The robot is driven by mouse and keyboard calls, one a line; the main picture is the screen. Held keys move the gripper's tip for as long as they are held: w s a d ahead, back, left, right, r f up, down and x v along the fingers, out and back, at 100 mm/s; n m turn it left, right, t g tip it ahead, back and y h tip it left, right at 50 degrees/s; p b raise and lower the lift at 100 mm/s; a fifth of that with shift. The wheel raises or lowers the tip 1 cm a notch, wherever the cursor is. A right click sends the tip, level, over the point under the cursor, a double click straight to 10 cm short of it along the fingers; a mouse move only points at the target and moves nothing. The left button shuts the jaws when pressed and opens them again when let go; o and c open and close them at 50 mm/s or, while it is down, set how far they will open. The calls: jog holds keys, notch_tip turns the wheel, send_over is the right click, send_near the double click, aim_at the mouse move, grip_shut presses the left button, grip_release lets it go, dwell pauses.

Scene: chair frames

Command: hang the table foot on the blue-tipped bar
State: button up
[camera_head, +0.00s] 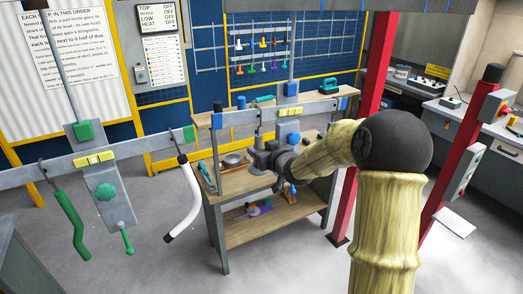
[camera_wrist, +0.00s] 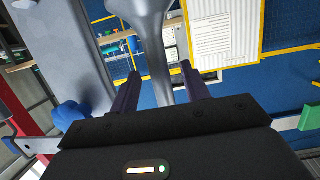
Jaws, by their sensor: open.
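The blue-tipped bar (camera_head: 240,118) hangs level in the middle of the head view, with a blue end at each side and a blue knob (camera_head: 293,138) on its centre plate. My gripper (camera_head: 262,157) is just below and in front of its left half. In the wrist view the two dark fingers (camera_wrist: 160,72) are apart. A smooth grey tapered piece (camera_wrist: 150,12), wide at the top and narrow below, shows between them. It may be the table foot; I cannot tell if it touches the bar. The blue knob (camera_wrist: 70,115) shows at left in the wrist view.
A green-tipped bar (camera_head: 55,168) hangs at left, with a green bent rod (camera_head: 72,225) and a white-and-black bent rod (camera_head: 188,200) hanging from it. A wooden workbench (camera_head: 285,212) stands behind my gripper. Red posts (camera_head: 375,70) stand at right.

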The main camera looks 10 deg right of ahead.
jog(key=p+v, duration=0.1)
jog(key=v, duration=0.7)
dwell(0.4)
dwell(0.7)
jog(key=s+f+m+g+h+b, duration=0.1)
jog(key=s+f+g, duration=0.4)
jog(key=s, duration=0.8)
jog(key=s+f+m+g+h+b, duration=0.2)
jog(key=s+f+g, duration=0.4)
jog(key=s+f, duration=0.5)
jog(key=s+h+b, duration=0.1)
jog(key=s, duration=0.2)
jog(key=shift+a+f+m+g+h, duration=0.25)
jog(key=shift+f+m+g+h, duration=0.05)
jog(key=shift+f, duration=0.1)
jog(key=shift+s, duration=0.1)
